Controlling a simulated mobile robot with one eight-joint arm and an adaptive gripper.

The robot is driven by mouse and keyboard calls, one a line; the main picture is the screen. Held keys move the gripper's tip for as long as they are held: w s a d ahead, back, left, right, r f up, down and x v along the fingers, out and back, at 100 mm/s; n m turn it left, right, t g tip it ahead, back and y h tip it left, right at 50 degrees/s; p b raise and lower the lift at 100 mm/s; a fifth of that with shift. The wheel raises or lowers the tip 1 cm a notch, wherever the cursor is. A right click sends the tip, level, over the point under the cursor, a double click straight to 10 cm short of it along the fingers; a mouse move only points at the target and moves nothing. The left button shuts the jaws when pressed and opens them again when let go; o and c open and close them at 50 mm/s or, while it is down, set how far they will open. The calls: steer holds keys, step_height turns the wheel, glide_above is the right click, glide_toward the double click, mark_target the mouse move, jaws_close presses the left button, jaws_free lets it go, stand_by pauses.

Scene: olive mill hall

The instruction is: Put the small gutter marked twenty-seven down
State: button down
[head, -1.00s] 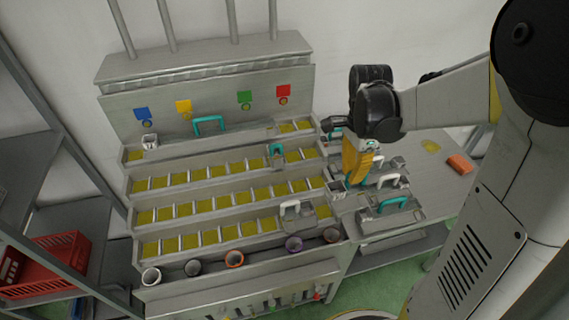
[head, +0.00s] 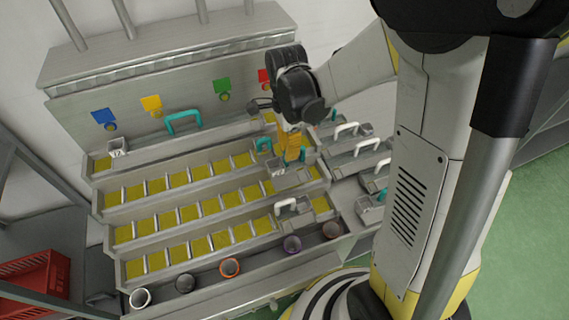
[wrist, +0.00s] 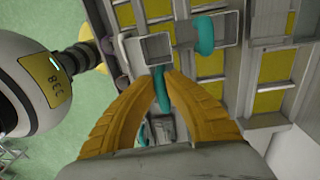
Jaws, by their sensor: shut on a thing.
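My gripper (head: 290,152) is above the right part of the stepped rack (head: 190,140), fingers pointing down. It is shut on the teal handle (wrist: 162,92) of a small grey gutter (head: 290,176), whose open box end shows in the wrist view (wrist: 155,48). A dark mark on its end is too small to read surely. The gutter hangs over the rack's right side, close to the second and third rows; I cannot tell whether it touches. Another gutter with a teal handle (head: 264,145) sits just behind it, and its handle shows close beside in the wrist view (wrist: 205,35).
A white-handled gutter (head: 318,205) sits lower right on the rack. A gutter marked 17 (head: 117,153) stands at upper left. Several cups, one orange-rimmed (head: 230,267), line the front ledge. Several handled gutters stand on the right bench (head: 350,185). Yellow-filled row cells lie left of my gripper.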

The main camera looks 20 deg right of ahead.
mark_target(285, 163)
steer(key=shift+w+a+f, duration=0.15)
steer(key=shift+a+f, duration=0.25)
steer(key=shift+a, duration=0.1)
step_height(285, 163, down, 4)
steer(key=shift+r+b, duration=0.1)
steer(key=shift+b, duration=0.6)
steer(key=shift+f+b, duration=0.6)
steer(key=c, duration=1.6)
jaws_free()
steer(key=shift+o, duration=0.2)
steer(key=shift+r, duration=0.15)
